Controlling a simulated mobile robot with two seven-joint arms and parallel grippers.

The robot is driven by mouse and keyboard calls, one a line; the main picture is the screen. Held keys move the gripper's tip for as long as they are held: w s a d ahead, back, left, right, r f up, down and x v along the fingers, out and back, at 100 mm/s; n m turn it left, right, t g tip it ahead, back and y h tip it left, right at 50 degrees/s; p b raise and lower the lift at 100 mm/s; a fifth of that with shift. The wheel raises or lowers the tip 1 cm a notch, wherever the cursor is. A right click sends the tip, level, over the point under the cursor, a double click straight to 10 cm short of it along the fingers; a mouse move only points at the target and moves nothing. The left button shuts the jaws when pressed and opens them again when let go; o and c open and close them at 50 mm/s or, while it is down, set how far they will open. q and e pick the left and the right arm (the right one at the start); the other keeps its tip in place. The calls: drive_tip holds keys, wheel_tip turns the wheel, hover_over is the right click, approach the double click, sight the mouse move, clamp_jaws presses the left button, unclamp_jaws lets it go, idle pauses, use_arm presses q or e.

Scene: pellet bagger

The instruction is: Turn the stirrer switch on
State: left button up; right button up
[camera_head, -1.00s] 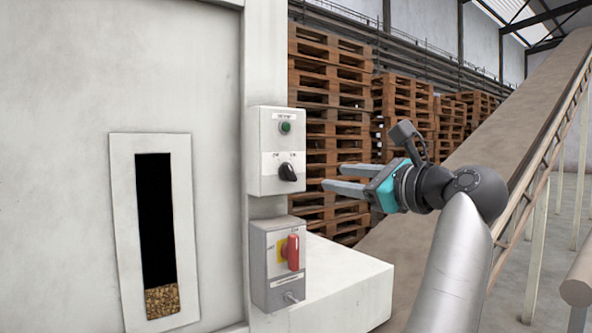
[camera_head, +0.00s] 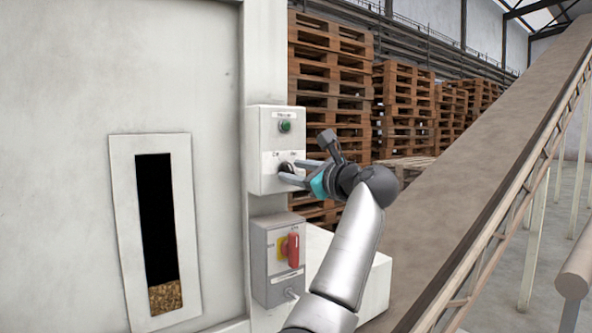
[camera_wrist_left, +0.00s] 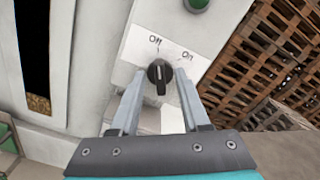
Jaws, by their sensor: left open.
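The stirrer switch is a black rotary knob (camera_head: 285,167) on a pale control box (camera_head: 262,152), below a green button (camera_head: 285,126). In the left wrist view the knob (camera_wrist_left: 160,73) sits between the labels "Off" and "On", and its bar looks lined up with "Off". My left gripper (camera_head: 290,170) is open, with its fingers pointing at the box. In the wrist view its fingertips (camera_wrist_left: 159,74) are on either side of the knob, with gaps showing. The fingers partly cover the knob in the head view. My right gripper is not in view.
A grey box with a red-handled switch (camera_head: 292,250) is mounted just below. A white ledge (camera_head: 375,285) juts out under it. A machine wall with a pellet window (camera_head: 160,235) is at left. A sloping conveyor (camera_head: 480,180) and stacked pallets (camera_head: 325,80) stand at right and behind.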

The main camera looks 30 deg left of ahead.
use_arm(q)
drive_tip(key=shift+c, duration=0.2)
clamp_jaws()
idle(0.4)
